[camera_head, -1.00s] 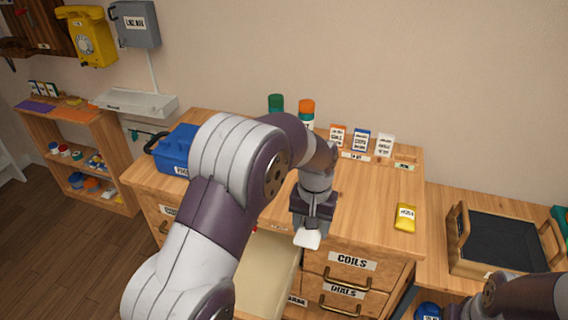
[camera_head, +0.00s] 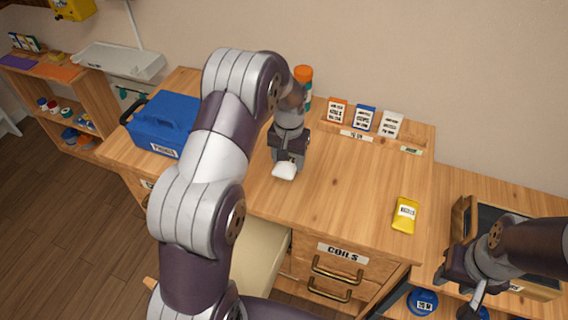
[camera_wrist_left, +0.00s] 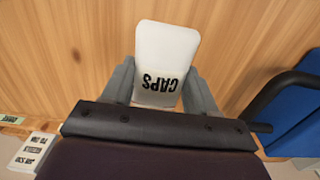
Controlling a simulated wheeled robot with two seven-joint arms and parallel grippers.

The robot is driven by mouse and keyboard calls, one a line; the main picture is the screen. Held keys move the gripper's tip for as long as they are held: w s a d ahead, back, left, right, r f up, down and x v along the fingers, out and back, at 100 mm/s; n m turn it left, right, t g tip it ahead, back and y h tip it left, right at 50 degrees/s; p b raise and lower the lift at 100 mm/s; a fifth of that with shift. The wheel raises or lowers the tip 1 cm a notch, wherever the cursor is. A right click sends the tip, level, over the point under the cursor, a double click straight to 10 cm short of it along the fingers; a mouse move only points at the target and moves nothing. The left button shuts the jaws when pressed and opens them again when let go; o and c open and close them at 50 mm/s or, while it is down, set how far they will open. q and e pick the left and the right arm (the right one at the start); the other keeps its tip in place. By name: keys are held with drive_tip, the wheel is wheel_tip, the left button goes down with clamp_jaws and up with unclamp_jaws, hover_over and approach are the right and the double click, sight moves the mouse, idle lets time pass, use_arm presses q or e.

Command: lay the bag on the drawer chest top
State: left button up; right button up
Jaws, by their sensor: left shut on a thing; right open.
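My left gripper (camera_head: 286,160) is shut on a white bag (camera_head: 284,171) and holds it over the wooden top of the drawer chest (camera_head: 340,190). In the left wrist view the bag (camera_wrist_left: 164,60) reads "CAPS" and sits between the two fingers (camera_wrist_left: 160,88), with bare wood behind it. I cannot tell whether the bag touches the top. My right gripper (camera_head: 470,285) is open at the lower right, away from the bag, in front of the dark tray.
A blue toolbox (camera_head: 168,122) stands at the left of the chest top. A yellow packet (camera_head: 405,215) lies at the right. Several small cards and an orange-capped bottle (camera_head: 303,75) stand at the back. An open drawer (camera_head: 255,255) juts out below. The middle top is clear.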

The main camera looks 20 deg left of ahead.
sight(286, 169)
use_arm(q)
drive_tip(key=shift+w+a+f, duration=0.25)
drive_tip(key=shift+a+f, duration=0.05)
drive_tip(key=shift+a, duration=0.1)
drive_tip(key=f, duration=0.3)
drive_tip(key=shift+s+f, duration=0.15)
drive_tip(key=shift+s, duration=0.15)
drive_tip(key=shift+w+f, duration=0.15)
drive_tip(key=shift+f, duration=0.15)
drive_tip(key=shift+f, duration=0.1)
drive_tip(key=o, duration=1.1)
drive_tip(key=shift+c, duration=0.2)
